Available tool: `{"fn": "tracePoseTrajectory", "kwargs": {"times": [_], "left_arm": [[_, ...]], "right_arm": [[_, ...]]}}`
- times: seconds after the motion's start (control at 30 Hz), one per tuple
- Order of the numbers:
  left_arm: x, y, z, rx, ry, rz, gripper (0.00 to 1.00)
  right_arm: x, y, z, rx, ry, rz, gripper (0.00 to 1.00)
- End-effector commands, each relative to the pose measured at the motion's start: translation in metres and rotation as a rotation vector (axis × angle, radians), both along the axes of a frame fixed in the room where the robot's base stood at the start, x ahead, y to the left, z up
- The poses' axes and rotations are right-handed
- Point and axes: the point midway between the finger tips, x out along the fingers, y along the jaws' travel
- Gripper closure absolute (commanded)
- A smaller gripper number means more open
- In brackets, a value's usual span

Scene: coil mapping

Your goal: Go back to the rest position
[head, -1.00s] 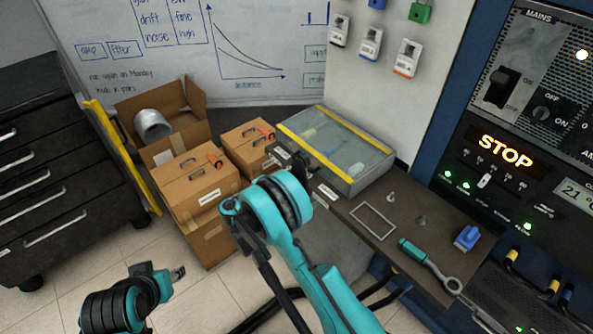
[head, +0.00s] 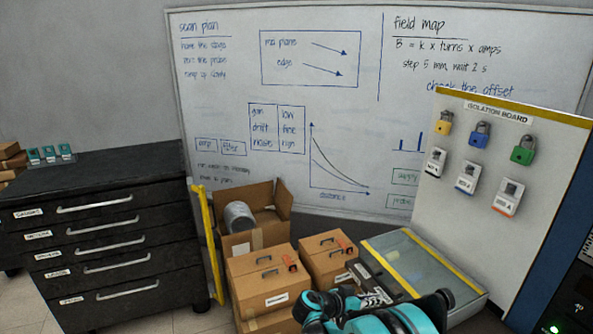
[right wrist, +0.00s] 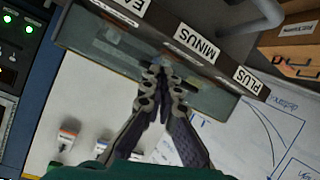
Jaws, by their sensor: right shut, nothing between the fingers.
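My right gripper (head: 374,297) shows at the bottom of the head view, in front of the clear-lidded case with yellow strips (head: 408,291). The teal wrist covers part of it. In the right wrist view its two dark fingers (right wrist: 163,76) are closed together at the tips with nothing between them. Behind the fingers in that view is a dark edge with labels reading MINUS (right wrist: 198,45) and PLUS (right wrist: 248,79). My left gripper is not in view.
Cardboard boxes (head: 268,277) stand left of my right arm, with an open carton (head: 270,209) behind. A black drawer cabinet (head: 98,235) stands at the left. The isolation board (head: 465,205) with locks rises at the right. A whiteboard (head: 230,75) is behind.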

Motion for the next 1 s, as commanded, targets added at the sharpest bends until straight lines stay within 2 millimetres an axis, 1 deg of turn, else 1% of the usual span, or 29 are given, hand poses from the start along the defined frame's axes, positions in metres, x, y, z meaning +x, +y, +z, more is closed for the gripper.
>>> {"fn": "tracePoseTrajectory", "kwargs": {"times": [0.03, 0.17, 0.2, 0.27, 0.43, 0.6, 0.8, 0.9, 1.0], "left_arm": [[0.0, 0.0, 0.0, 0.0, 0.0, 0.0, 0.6], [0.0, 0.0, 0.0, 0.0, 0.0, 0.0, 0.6], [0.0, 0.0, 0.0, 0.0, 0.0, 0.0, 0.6], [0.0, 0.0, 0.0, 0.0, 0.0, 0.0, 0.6], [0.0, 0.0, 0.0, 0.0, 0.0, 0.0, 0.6], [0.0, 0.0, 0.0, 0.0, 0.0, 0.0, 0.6], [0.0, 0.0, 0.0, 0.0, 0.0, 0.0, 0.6], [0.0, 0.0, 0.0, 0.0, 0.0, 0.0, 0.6], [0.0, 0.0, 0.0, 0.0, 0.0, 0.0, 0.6]], "right_arm": [[-0.011, -0.006, 0.013, 0.033, 0.052, 0.026, 1.0], [-0.038, -0.011, 0.036, 0.122, 0.176, 0.119, 1.0], [-0.048, -0.012, 0.042, 0.15, 0.208, 0.15, 1.0], [-0.064, -0.012, 0.05, 0.19, 0.254, 0.2, 1.0], [-0.116, -0.007, 0.068, 0.297, 0.35, 0.351, 1.0], [-0.172, 0.007, 0.077, 0.39, 0.397, 0.516, 1.0], [-0.232, 0.03, 0.078, 0.468, 0.395, 0.707, 1.0], [-0.254, 0.041, 0.075, 0.491, 0.376, 0.783, 1.0], [-0.268, 0.05, 0.073, 0.502, 0.358, 0.836, 1.0]]}}
